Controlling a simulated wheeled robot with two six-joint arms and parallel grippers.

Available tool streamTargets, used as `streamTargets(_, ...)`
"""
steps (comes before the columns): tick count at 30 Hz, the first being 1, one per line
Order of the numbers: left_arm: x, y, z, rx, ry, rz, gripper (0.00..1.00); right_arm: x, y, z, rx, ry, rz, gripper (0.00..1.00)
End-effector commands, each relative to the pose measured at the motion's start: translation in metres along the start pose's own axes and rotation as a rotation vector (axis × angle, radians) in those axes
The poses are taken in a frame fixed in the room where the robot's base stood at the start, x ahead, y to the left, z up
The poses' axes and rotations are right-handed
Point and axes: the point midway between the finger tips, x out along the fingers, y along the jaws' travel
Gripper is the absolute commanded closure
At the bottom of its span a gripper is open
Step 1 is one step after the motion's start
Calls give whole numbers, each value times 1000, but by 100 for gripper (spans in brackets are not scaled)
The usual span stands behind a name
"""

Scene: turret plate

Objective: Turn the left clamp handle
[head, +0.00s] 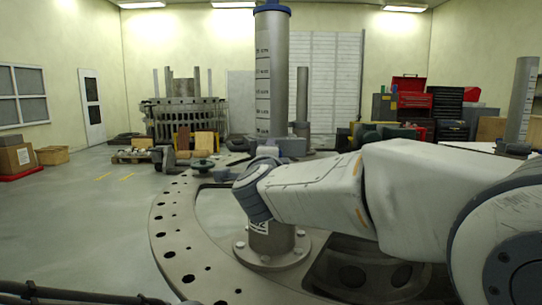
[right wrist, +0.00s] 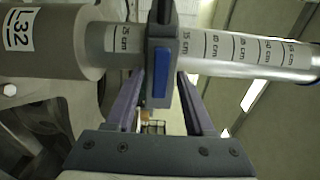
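The left post (head: 272,80) is a tall grey tube with a centimetre scale and a blue cap, rising from a flanged base (head: 270,240). In the right wrist view the post (right wrist: 225,50) lies sideways, with an L32 label on its thick base. A dark grey clamp (right wrist: 160,30) with a blue patch sits around the post; its handle part points toward my gripper. My right gripper (right wrist: 160,85) is open, one purple finger on each side of the clamp, with small gaps visible. In the head view my right arm hides the lower post and the fingers. My left gripper is not in view.
The turret plate (head: 180,250) is a wide ring with holes. Another scaled post (head: 523,100) stands at the right edge. Red and black tool cabinets (head: 412,97), a pallet of boxes (head: 135,155) and a large ring fixture (head: 185,115) are farther back.

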Motion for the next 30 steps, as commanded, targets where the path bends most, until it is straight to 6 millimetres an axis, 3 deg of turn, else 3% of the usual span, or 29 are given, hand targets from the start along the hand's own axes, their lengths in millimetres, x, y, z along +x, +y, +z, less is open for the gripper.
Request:
streamTargets(11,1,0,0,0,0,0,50,-8,0,0,-1,-1,-2,48)
streamTargets(24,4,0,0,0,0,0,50,-88,-1,1,0,-4,-2,48)
streamTargets(30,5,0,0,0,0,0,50,-104,0,0,-1,-1,-1,48)
